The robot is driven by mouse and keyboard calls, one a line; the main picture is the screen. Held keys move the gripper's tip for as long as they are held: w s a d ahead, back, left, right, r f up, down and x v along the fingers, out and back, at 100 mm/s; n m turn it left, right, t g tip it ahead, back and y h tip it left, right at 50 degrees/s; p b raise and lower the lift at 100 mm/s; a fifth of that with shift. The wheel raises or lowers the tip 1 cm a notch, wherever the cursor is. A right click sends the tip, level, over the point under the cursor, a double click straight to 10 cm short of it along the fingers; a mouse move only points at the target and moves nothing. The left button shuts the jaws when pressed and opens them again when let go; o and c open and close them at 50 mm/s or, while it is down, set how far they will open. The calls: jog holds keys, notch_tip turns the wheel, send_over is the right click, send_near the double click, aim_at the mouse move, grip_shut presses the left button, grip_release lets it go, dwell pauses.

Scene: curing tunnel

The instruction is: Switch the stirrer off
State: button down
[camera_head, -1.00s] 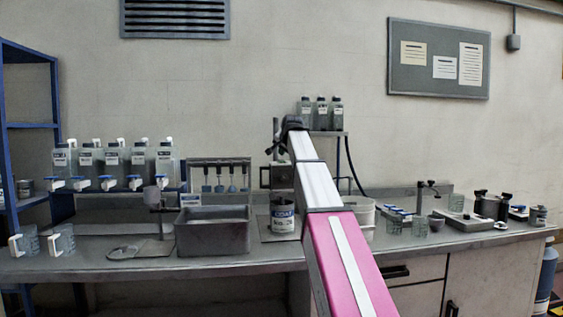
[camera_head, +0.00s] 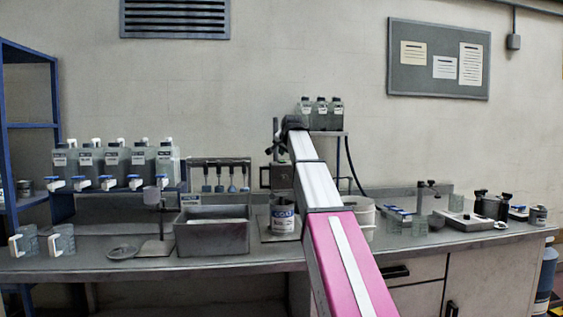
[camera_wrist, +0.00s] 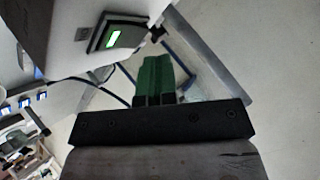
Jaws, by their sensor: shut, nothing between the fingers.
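The stirrer is a dark stand with a grey box-shaped head (camera_head: 280,176), at the middle of the bench and partly hidden by my arm. A labelled can (camera_head: 284,215) stands below its head. In the wrist view a grey box with a lit green panel (camera_wrist: 113,39) shows at upper left; I cannot tell for sure that it is the stirrer's switch. My gripper (camera_wrist: 155,62) has green fingers, is shut and empty, and is apart from the lit panel. In the head view my arm's dark end is beside the top of the stirrer stand; the fingers are not clear there.
A grey basin (camera_head: 212,238) stands left of the can, and a white bucket (camera_head: 359,214) right of it, partly behind my arm. Bottles stand on a raised shelf (camera_head: 327,133) behind my arm's end. A dark cable (camera_head: 352,168) hangs from there.

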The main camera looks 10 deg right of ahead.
jog(key=shift+f, duration=0.15)
dwell(0.6)
jog(key=shift+f, duration=0.3)
jog(key=shift+w+f, duration=0.1)
jog(key=shift+f, duration=0.2)
dwell(0.6)
jog(key=shift+r, duration=0.1)
jog(key=shift+r, duration=0.65)
jog(key=shift+s+r, duration=0.2)
jog(key=shift+r, duration=1.05)
jog(key=shift+s+r, duration=0.15)
jog(key=shift+r, duration=1.05)
jog(key=shift+s, duration=0.15)
